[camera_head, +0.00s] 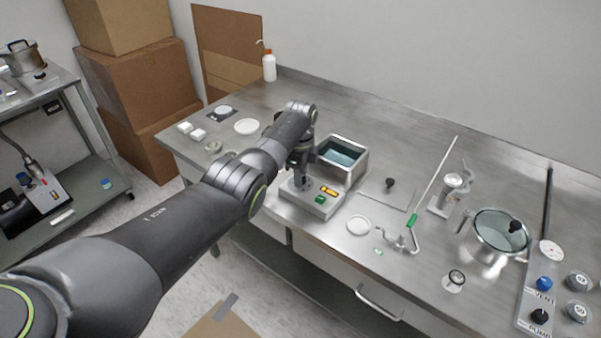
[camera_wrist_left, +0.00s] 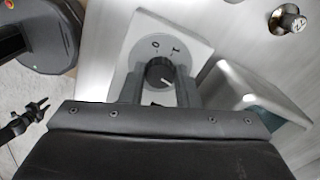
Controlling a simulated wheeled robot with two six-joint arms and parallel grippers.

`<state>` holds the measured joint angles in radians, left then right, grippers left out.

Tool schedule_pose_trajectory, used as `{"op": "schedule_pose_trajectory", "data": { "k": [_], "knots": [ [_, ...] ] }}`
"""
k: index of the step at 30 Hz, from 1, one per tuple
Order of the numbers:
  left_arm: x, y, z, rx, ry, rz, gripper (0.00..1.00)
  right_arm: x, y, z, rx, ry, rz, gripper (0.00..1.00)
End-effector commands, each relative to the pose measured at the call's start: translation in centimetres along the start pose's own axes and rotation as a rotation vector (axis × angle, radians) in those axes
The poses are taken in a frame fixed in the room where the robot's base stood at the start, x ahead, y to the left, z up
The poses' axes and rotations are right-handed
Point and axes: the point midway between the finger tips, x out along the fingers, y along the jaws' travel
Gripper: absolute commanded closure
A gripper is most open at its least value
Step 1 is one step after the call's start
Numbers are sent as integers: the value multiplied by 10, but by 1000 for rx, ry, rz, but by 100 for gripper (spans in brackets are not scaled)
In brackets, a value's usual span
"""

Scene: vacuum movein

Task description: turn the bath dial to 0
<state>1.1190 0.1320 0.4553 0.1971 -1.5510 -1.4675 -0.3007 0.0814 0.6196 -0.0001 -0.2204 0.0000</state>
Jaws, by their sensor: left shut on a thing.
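The bath (camera_head: 352,177) is a steel tank with bluish water in the middle of the bench. A grey control box (camera_head: 318,207) with an orange display and a green button stands at its front. My left gripper (camera_head: 302,183) points down at this box, and hides the dial in the head view. In the left wrist view the black bath dial (camera_wrist_left: 160,73) sits on a grey disc marked 0 and 1. The two fingers of my left gripper (camera_wrist_left: 160,88) are shut on its sides. My right gripper is out of view.
White dishes (camera_head: 247,127) lie left of the bath. A panel with VENT and PUMP knobs (camera_head: 541,316) is at far right.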

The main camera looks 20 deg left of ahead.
Motion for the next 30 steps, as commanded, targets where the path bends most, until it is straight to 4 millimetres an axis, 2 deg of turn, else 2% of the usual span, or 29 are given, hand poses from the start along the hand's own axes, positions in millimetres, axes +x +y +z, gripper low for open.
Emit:
{"op": "schedule_pose_trajectory", "data": {
  "k": [9, 30],
  "knots": [
    [-2, 0, 0, -294, 0, 0, 94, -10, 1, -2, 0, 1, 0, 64],
    [-2, -1, 0, -958, 1, -2, 94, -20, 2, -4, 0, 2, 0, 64]
  ]
}}
